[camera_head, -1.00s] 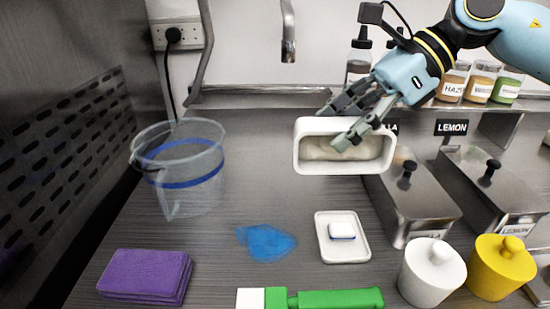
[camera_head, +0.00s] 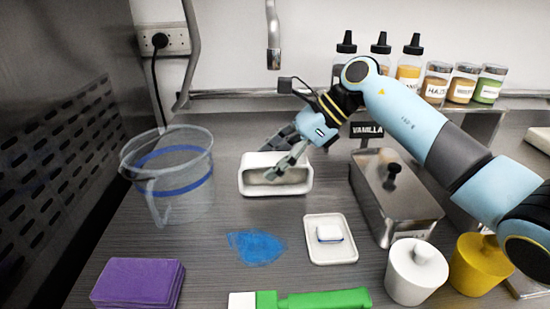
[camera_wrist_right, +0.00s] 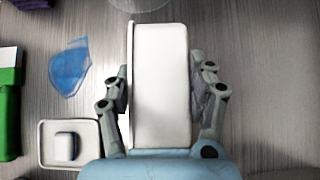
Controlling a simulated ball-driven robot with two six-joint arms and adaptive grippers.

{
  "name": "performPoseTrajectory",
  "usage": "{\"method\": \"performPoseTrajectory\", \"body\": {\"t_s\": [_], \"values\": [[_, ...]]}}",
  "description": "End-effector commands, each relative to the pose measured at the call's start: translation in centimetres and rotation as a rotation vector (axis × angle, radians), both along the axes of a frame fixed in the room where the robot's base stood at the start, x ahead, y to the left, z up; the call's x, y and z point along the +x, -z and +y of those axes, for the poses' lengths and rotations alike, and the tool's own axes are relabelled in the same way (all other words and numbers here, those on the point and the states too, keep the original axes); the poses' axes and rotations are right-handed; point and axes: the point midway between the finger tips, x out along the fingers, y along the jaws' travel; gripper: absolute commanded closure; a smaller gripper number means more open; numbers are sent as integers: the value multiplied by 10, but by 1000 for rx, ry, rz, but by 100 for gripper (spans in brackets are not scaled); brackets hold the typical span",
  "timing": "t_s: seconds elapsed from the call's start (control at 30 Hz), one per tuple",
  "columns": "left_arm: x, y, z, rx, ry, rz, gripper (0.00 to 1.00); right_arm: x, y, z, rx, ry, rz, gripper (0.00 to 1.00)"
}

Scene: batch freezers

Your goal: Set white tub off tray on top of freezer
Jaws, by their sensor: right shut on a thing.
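The white tub (camera_head: 245,180) is a rectangular container with its open side facing the head camera. My right gripper (camera_head: 275,158) is shut on it, with one finger reaching across its opening. In the right wrist view, the tub (camera_wrist_right: 160,85) lies between the two fingers of the right gripper (camera_wrist_right: 162,80). The tub is over or on the grey surface (camera_head: 220,215) at the back; I cannot tell whether it touches. A small white tray (camera_head: 316,256) lies in front of it, holding a small white block (camera_head: 330,233) with a blue edge. My left gripper is out of view.
A clear jug (camera_head: 175,195) with a blue band stands left of the tub. A blue cloth (camera_head: 256,247), purple cloths (camera_head: 138,283) and a green-handled tool (camera_head: 320,299) lie in front. A lidded metal pan (camera_head: 400,205), a white pot (camera_head: 415,275) and a yellow pot (camera_head: 478,268) stand right.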

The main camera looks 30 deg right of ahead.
Motion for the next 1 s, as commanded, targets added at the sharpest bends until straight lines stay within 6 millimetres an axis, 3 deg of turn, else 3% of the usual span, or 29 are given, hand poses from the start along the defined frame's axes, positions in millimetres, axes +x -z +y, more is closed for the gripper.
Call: {"method": "performPoseTrajectory", "body": {"t_s": [0.4,0.43,0.6,1.0], "values": [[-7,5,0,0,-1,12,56,0,8,0,0,0,-3,86],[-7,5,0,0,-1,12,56,0,8,0,-1,0,-1,43],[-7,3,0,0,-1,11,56,0,7,0,-1,0,-1,21],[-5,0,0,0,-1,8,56,-1,0,-4,-4,1,-3,20]]}}
